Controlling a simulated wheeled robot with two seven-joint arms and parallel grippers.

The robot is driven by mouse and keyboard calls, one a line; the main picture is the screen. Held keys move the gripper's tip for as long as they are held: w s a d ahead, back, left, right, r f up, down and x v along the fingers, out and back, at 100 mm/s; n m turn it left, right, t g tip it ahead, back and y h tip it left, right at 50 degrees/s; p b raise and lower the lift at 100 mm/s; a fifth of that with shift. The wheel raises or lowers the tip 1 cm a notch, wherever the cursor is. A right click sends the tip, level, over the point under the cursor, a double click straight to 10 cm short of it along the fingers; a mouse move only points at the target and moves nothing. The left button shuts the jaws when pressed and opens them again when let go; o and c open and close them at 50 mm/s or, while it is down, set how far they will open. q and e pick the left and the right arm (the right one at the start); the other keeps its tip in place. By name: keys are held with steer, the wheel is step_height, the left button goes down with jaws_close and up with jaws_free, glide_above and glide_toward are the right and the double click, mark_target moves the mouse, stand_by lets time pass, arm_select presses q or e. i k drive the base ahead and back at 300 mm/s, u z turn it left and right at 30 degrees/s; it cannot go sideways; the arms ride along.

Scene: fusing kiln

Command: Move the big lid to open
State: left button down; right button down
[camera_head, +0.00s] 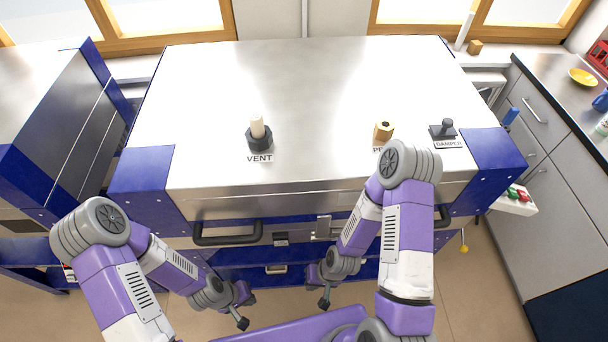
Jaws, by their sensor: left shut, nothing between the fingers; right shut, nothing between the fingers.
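The big lid (310,95) is a wide brushed-metal cover with blue corners on the kiln, and it lies flat and shut. A black bar handle (228,238) is on its front left. A second black handle (444,216) at the front right is partly hidden by my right arm. A metal latch (321,228) sits at the front middle. My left gripper (242,323) is shut and empty, low in front of the kiln and below the left handle. My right gripper (324,303) is shut and empty, below the latch. Neither touches a handle.
On the lid stand a vent knob (258,138), a brass peep plug (383,131) and a damper knob (445,128). A second blue and metal unit (60,120) stands close on the left. A grey cabinet (560,160) is on the right. Windows are behind.

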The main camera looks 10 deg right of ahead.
mark_target(190, 163)
steer(key=k, duration=1.2)
steer(key=u, duration=0.25)
steer(key=i, duration=0.6)
steer(key=u, duration=0.05)
